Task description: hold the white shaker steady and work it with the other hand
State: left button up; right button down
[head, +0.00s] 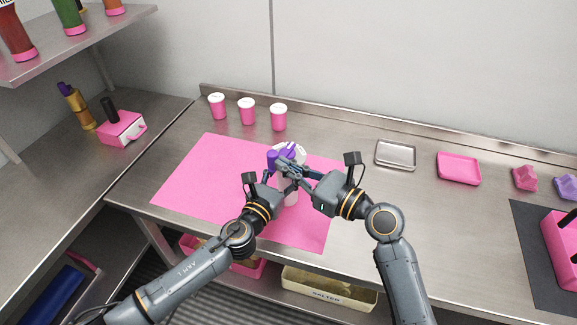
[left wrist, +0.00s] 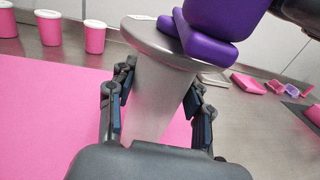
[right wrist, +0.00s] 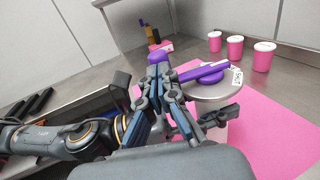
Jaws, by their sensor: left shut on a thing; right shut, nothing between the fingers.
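The white shaker (left wrist: 150,95) stands upright on the pink mat, with a round lid and a purple crank (left wrist: 215,45) on top. My left gripper (left wrist: 158,110) has its fingers on both sides of the shaker's body and is shut on it. In the head view both grippers hide much of the shaker. My right gripper (right wrist: 160,75) is shut and empty at the lid's height, its fingertips close by the crank's purple knob (right wrist: 160,55). I cannot tell whether they touch the knob. The crank's arm lies across the lid (right wrist: 215,92).
The pink mat (head: 190,180) lies on the steel table. Several pink cups with white lids, one here (head: 247,110), stand along the back. A steel tray (head: 396,155) and a pink tray (head: 459,168) lie at right.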

jog(key=shift+a, duration=0.45)
jog(key=shift+w+a+m+t+h, duration=0.2)
jog(key=shift+a+m+t+h, duration=0.1)
jog(key=shift+a, duration=0.25)
jog(key=shift+w+a+m+t+h, duration=0.15)
jog(key=shift+a+t, duration=0.15)
jog(key=shift+a, duration=0.3)
jog(key=shift+w+a+m+t+h, duration=0.2)
jog(key=shift+a+m+t+h, duration=0.1)
jog(key=shift+a, duration=0.25)
